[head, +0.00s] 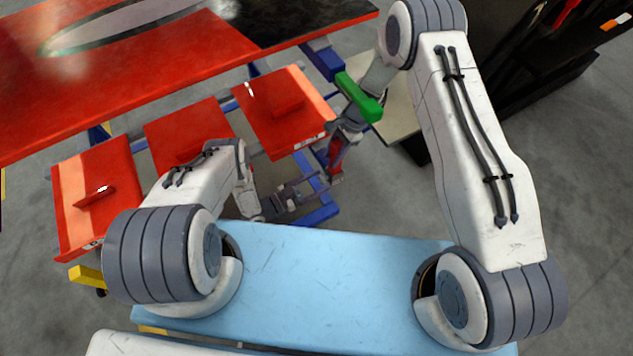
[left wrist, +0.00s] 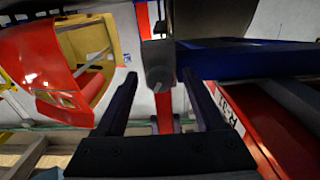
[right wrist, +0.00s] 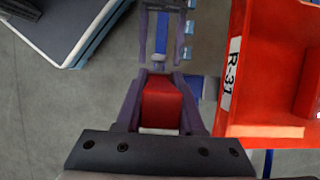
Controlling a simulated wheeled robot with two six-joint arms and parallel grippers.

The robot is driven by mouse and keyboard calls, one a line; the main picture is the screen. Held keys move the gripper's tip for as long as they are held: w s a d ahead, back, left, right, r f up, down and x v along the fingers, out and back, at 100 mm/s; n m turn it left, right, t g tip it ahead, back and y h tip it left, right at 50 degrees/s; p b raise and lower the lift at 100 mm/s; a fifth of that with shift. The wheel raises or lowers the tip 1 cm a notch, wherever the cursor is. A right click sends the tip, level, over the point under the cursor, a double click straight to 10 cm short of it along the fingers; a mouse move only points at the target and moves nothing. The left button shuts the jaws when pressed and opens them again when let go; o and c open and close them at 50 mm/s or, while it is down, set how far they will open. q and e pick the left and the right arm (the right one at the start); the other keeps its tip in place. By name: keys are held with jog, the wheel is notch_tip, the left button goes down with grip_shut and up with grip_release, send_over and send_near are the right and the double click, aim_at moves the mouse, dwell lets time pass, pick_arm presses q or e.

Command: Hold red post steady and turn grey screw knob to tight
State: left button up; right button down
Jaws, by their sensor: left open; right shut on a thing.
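The grey screw knob (left wrist: 158,65) shows in the left wrist view between the fingertips of my left gripper (left wrist: 158,78). My left gripper is open, with a finger on either side of the knob and visible gaps. The red post (left wrist: 165,108) shows behind the knob. In the right wrist view the red post (right wrist: 161,103) sits between the fingers of my right gripper (right wrist: 160,78), which is shut on it. In the head view the red post (head: 335,156) is small and partly covered by my right gripper; the knob is too small to make out there.
A red panel labelled R-31 (right wrist: 262,75) stands close on the right in the right wrist view. Red panels (head: 275,108) on blue framing (head: 318,215) lie around my grippers in the head view. A green block (head: 360,97) is near my right wrist.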

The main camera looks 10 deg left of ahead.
pick_arm(q)
jog(key=shift+c, duration=0.3)
grip_shut()
